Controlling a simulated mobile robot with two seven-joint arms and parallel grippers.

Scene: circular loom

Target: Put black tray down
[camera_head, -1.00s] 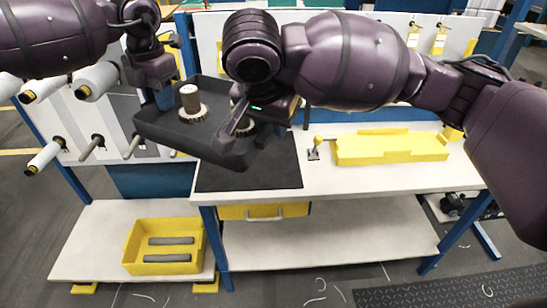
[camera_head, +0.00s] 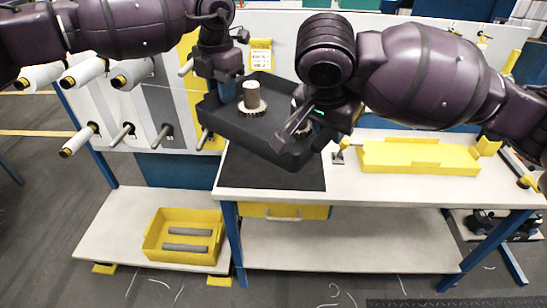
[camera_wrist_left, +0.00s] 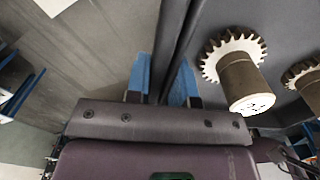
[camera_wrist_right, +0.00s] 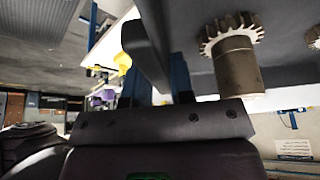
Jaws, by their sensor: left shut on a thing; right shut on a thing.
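The black tray (camera_head: 232,128) is held in the air by both grippers, tilted in the head view, above the left part of the white table. It carries two toothed gears with grey-brown cylinders; one gear (camera_head: 252,99) shows clearly, the other is mostly hidden behind my right arm. My left gripper (camera_head: 228,92) is shut on the tray's left wall; in the left wrist view its blue fingers (camera_wrist_left: 165,85) straddle the wall. My right gripper (camera_head: 300,130) is shut on the tray's right wall; its fingers (camera_wrist_right: 160,80) straddle that wall in the right wrist view.
A black mat (camera_head: 275,170) lies on the white table (camera_head: 350,195) below the tray. A yellow fixture (camera_head: 420,158) stands right of it. A board with white rolls (camera_head: 85,72) is at left. A yellow bin (camera_head: 155,240) with grey bars sits on a low shelf.

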